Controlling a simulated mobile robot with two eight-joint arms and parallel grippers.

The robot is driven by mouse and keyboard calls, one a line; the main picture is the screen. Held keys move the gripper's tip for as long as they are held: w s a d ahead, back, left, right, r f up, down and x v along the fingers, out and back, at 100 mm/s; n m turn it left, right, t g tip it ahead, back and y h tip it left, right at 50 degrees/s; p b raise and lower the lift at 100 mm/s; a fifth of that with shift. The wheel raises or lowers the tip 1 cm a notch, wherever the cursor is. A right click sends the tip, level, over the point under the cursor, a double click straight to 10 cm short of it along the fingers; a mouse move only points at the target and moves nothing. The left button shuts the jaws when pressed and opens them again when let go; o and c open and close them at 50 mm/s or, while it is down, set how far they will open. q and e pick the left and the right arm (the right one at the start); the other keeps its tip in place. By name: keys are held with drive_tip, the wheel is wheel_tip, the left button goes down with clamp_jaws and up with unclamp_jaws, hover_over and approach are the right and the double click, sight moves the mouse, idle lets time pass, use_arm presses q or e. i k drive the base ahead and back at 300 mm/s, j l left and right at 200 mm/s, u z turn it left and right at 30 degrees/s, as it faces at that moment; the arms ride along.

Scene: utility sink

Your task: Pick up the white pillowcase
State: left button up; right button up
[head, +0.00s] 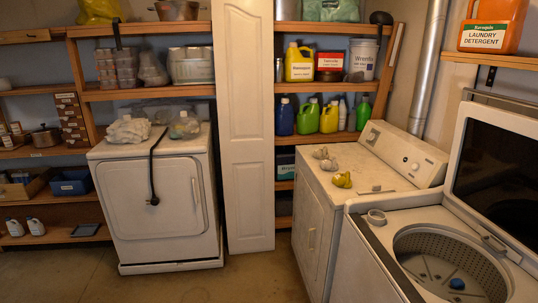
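A crumpled white cloth (128,130), which looks like the pillowcase, lies in a heap on top of the white machine (152,197) at the left. It sits towards the back left of that top, and nothing is on it. Neither of my grippers shows in the head view.
A clear bag (184,126) and a dark hose-like object (153,172) hanging over the front share that top. A white panel (245,130) stands right of the machine. An open washer (450,262) is at the front right. The floor (240,283) in front is clear.

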sight(328, 164)
drive_tip(key=i, duration=1.7)
